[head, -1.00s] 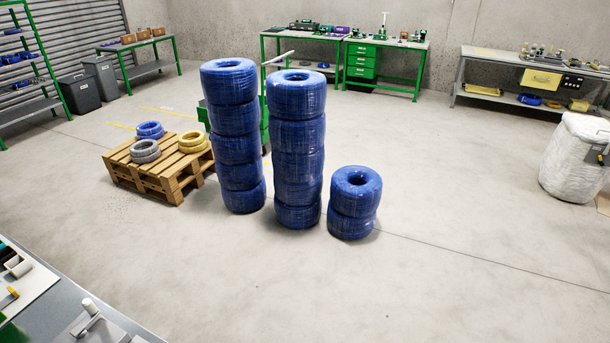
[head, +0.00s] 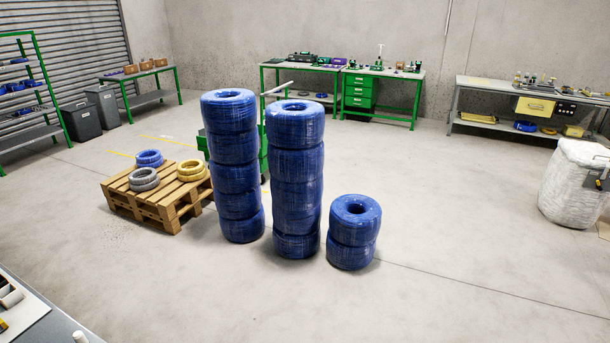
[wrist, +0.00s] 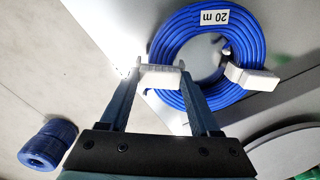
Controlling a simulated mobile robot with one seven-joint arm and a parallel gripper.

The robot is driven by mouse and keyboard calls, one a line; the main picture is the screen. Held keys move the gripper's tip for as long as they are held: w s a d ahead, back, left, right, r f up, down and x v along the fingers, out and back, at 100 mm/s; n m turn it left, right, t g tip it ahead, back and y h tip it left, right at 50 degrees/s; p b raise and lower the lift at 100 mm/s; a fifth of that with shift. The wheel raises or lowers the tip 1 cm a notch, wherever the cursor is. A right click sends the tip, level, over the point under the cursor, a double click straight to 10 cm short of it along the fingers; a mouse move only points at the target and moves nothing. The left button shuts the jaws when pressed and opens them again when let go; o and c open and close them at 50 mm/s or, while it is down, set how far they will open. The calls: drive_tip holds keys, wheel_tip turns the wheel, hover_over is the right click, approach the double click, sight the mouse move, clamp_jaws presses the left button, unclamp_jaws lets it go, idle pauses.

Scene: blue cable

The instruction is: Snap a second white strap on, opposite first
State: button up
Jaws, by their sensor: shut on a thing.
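The blue cable coil (wrist: 172,42) lies on a pale surface (wrist: 110,20) in the wrist view, with a white "20 m" label (wrist: 214,17) on its far side. One white strap (wrist: 250,78) sits across the coil's right side. A second white strap (wrist: 160,77) is between the fingertips of my gripper (wrist: 162,72), at the coil's left side, roughly across from the first. My gripper is shut on this strap. The strap overlaps the coil in the picture; I cannot tell whether it is closed around the cable. My gripper is not in the head view.
A grey bench corner (head: 45,318) shows at the head view's lower left. Tall blue coil stacks (head: 233,165) (head: 295,180) and a short one (head: 354,232) stand on the floor beside a pallet (head: 155,200) with small coils. Open floor lies to the right.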

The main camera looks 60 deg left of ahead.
drive_tip(key=shift+f, duration=0.4)
drive_tip(key=shift+f+b, duration=0.35)
drive_tip(key=shift+f, duration=0.25)
idle(0.8)
drive_tip(key=o, duration=1.4)
wheel_tip(320, 180, up, 7)
drive_tip(key=p, duration=0.7)
